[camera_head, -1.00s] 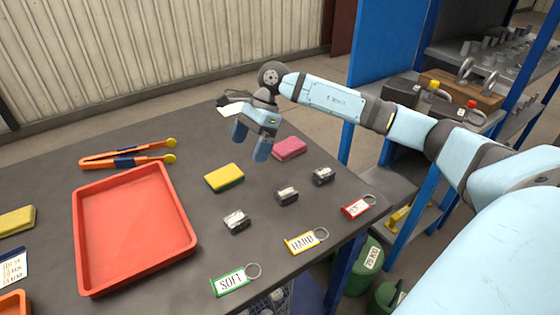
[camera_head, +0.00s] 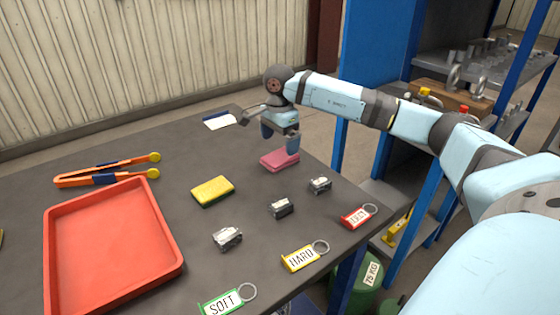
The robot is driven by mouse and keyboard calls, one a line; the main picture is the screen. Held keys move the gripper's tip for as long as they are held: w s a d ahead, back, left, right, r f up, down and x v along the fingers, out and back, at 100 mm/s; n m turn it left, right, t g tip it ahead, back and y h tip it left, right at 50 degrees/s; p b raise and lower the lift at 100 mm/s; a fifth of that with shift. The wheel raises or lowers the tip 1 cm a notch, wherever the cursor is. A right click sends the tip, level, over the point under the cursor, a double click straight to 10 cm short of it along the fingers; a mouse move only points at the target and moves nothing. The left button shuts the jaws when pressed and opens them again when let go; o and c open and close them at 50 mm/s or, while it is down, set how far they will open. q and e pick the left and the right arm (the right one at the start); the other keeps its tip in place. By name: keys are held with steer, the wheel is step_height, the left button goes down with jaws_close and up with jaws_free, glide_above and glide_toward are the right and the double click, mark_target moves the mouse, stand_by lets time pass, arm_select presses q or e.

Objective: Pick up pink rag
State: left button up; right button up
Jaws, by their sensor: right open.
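The pink rag (camera_head: 278,161) lies flat on the dark table near its right edge, behind the small metal blocks. My right gripper (camera_head: 280,145) is right above the rag, pointing down, with its fingers apart. One blue fingertip is at the rag's right part and the other is behind its far side. I cannot tell whether the fingertips touch the rag. My left gripper is not in view.
A yellow sponge (camera_head: 212,190) lies left of the rag. Several metal blocks (camera_head: 281,207) and key tags (camera_head: 304,257) lie in front. A red tray (camera_head: 58,245) and orange tongs (camera_head: 105,177) are at left. A blue shelf (camera_head: 375,50) stands beyond the right edge.

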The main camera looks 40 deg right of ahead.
mark_target(280, 156)
step_height(280, 156, down, 5)
steer(key=shift+d+r+b, duration=0.1)
steer(key=shift+r+b, duration=0.1)
steer(key=shift+b, duration=0.4)
steer(key=shift+f, duration=0.3)
steer(key=c, duration=1)
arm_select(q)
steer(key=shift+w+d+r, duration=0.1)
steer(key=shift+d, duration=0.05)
arm_select(e)
steer(key=shift+r, duration=0.1)
arm_select(q)
steer(key=p, duration=0.3)
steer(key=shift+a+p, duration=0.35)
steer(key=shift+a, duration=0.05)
arm_select(e)
step_height(280, 156, up, 20)
